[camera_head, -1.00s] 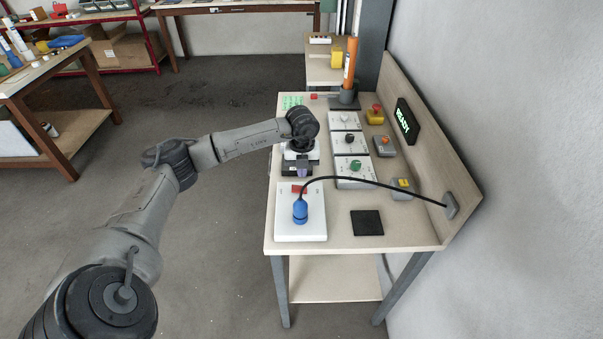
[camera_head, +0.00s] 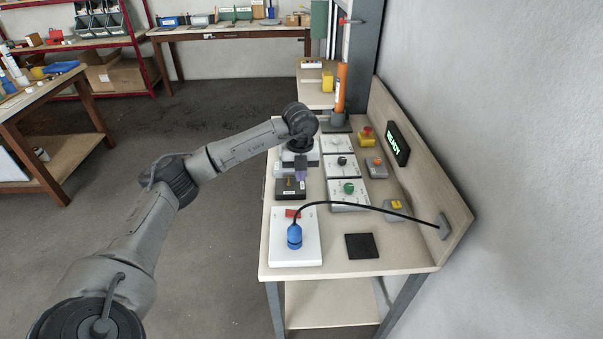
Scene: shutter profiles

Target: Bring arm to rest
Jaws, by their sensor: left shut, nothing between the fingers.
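My left arm reaches in from the lower left to above the left side of the workbench (camera_head: 340,236). My left gripper (camera_head: 301,176) points down, its fingers small and partly hidden. It is shut and empty, close to a dark box (camera_head: 290,189) on the bench; I cannot tell whether they touch. My right gripper is not in view.
A blue plug (camera_head: 294,235) stands on a white plate (camera_head: 311,250), its black cable running to a wall-side socket (camera_head: 444,226). Several knob panels (camera_head: 347,195), button boxes (camera_head: 394,209), a lit READY display (camera_head: 397,144) and a black pad (camera_head: 362,246) fill the bench.

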